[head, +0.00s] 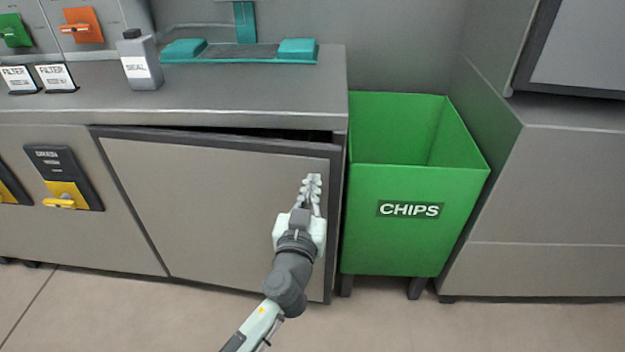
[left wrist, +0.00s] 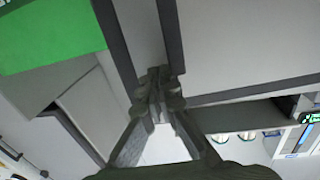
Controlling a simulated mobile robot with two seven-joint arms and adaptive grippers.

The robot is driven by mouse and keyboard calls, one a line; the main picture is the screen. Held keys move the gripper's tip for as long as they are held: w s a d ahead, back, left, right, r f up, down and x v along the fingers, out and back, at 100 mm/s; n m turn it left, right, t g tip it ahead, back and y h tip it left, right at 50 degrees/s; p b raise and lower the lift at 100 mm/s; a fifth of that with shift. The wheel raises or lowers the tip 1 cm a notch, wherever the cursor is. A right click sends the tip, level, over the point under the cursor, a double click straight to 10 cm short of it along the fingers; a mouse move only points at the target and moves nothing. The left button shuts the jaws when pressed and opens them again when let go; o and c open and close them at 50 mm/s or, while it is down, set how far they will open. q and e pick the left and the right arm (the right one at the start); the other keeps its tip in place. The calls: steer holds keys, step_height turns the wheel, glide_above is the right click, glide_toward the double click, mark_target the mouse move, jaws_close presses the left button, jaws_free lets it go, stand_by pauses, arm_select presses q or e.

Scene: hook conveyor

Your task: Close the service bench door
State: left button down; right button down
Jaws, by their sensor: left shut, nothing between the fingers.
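The service bench door (head: 205,205) is a grey panel with a dark frame, low on the front of the bench. It stands slightly ajar, with a dark gap (head: 285,133) along its top edge, widest toward the right. My left gripper (head: 312,182) is shut and empty, in front of the door's right part near its dark right edge. Whether its fingertips touch the door is unclear. In the left wrist view the shut fingers (left wrist: 157,82) point at grey panels with dark edges. My right gripper is not in view.
A green CHIPS bin (head: 395,225) stands just right of the door. The bench top (head: 240,90) carries a SEAL bottle (head: 140,62), filter boxes (head: 55,77) and a teal fixture (head: 240,55). A yellow-handled latch (head: 65,190) is left of the door. The floor in front shows clear.

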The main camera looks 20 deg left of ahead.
arm_select(q)
steer(key=shift+w, duration=0.25)
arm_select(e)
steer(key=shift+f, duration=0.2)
